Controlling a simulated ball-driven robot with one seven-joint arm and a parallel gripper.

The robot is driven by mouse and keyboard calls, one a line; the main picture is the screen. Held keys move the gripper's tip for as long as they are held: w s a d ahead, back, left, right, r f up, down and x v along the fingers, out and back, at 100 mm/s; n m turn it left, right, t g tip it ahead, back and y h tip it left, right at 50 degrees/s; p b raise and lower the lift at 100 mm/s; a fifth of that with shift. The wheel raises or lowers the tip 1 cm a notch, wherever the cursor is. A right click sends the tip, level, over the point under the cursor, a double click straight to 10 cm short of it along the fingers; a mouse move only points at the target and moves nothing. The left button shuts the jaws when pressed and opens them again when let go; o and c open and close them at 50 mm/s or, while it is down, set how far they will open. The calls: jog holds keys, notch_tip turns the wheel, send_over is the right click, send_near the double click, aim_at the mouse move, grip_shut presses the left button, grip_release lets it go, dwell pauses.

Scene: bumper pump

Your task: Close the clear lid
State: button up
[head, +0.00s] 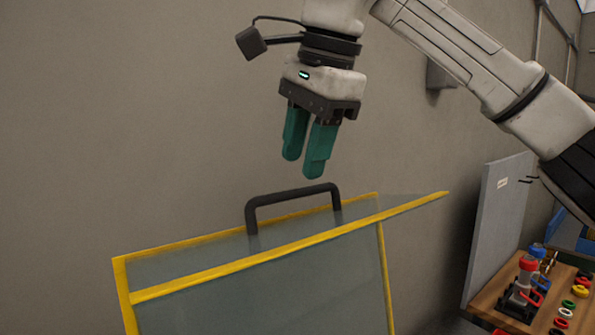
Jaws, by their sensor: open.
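The clear lid (275,267) is a transparent panel with yellow edging at the lower middle of the head view. A second yellow-edged pane or frame overlaps it, and I cannot tell exactly which edges belong to the lid. A black bar handle (293,194) stands up at the top edge. My gripper (304,169) points down above the handle, apart from it, with its two teal fingers separated and nothing between them. The lower part of the lid is cut off by the picture's bottom edge.
A wooden bench (540,315) at the lower right holds a red-topped bottle (526,267) and several coloured rings. A grey upright panel (496,222) stands beside it. A plain wall (120,120) is behind. The space left of my gripper looks clear.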

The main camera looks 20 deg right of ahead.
aim_at(296, 190)
jog(key=shift+p+x, duration=0.3)
jog(key=shift+x, duration=1.75)
jog(key=shift+s, duration=0.1)
grip_shut()
